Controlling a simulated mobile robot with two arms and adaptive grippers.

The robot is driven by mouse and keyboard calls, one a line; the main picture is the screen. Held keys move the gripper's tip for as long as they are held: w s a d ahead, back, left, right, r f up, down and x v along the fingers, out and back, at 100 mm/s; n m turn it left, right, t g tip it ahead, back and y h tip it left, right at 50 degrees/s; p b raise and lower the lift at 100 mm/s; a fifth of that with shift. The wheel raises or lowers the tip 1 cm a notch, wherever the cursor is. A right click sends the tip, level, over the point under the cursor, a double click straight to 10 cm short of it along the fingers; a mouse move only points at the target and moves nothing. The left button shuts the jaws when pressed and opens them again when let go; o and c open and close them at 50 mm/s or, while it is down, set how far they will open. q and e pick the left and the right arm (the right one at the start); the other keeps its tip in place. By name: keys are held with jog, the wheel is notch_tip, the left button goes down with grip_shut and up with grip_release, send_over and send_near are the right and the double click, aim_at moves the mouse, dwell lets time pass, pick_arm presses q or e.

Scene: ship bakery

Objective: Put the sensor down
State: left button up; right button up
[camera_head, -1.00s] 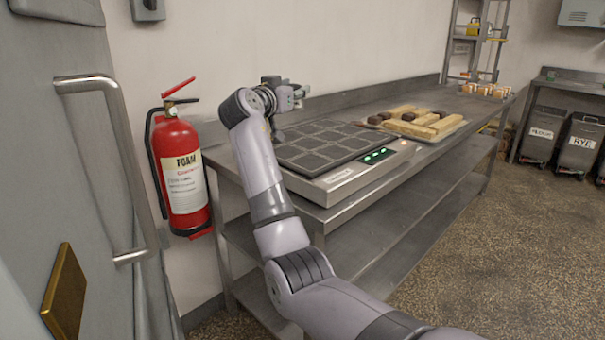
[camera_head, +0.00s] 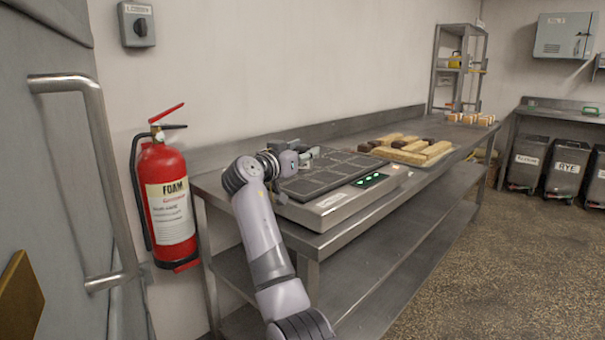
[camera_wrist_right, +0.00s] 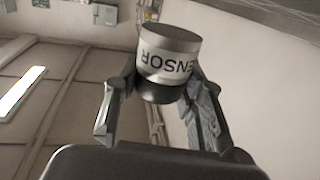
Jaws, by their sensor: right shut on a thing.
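The sensor (camera_wrist_right: 168,62) is a short cylinder with a dark top, a dark base and a pale band lettered "SENSOR". In the right wrist view it sits between the two fingers of my right gripper (camera_wrist_right: 160,95), which is shut on it. My left gripper is out of view.
The plate tops a steel unit with green displays (camera_head: 370,180) on the long table (camera_head: 400,208). A tray of bread bars (camera_head: 412,150) lies beyond it. A red extinguisher (camera_head: 168,205) hangs left of the table, near a door handle (camera_head: 100,170). Labelled bins (camera_head: 567,168) stand at right.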

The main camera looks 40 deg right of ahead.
aim_at(302, 169)
jog(key=shift+f+b, duration=0.3)
jog(key=shift+f, duration=2.05)
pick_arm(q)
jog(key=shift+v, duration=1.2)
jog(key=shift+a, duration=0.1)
pick_arm(e)
jog(key=o, duration=1.3)
jog(key=shift+o, duration=0.2)
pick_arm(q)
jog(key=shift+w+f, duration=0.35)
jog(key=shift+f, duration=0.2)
pick_arm(e)
jog(key=v, duration=1.2)
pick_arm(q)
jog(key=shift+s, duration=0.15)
